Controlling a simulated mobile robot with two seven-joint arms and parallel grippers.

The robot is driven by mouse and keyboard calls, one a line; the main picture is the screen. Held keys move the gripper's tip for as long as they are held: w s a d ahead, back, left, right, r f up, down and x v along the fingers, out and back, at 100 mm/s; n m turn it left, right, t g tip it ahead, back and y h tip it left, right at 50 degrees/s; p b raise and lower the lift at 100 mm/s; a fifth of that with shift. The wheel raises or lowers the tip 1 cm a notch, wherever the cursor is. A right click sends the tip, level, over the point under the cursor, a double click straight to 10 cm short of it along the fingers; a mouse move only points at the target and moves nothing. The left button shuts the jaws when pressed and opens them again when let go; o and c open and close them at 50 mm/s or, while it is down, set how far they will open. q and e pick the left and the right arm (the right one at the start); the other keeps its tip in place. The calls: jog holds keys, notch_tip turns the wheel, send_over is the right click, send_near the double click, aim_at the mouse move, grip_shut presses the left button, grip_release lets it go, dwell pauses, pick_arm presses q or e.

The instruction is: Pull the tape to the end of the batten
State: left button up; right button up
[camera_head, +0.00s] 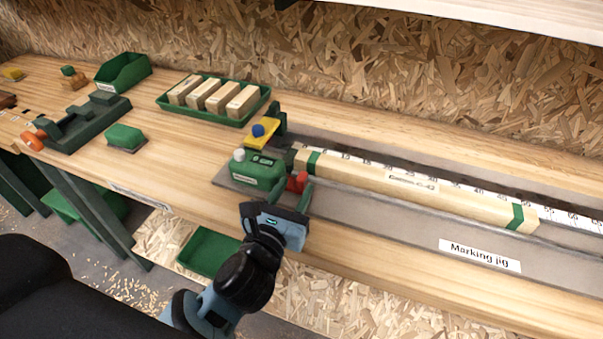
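The pale wooden batten (380,183) lies along the marking jig (400,213), with a green band near each end. A white numbered strip (455,183) runs behind it and on past its right end. I cannot tell whether this strip is the tape or a fixed scale. A green case (258,171) with a white knob stands at the batten's left end, with a red part (297,182) beside it. My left gripper (303,203) is just in front of the case and red part. Its fingertips are hard to make out, and I see nothing clearly held. My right gripper is out of view.
A yellow piece with a blue knob (260,131) stands behind the case. A green tray (248,116) of wooden blocks, a green bin (123,72) and a dark fixture (85,122) are to the left. The bench front right of my gripper is clear.

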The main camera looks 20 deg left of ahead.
aim_at(299, 181)
pick_arm(q)
jog(key=shift+w, duration=2.45)
jog(key=shift+d, duration=0.1)
grip_shut()
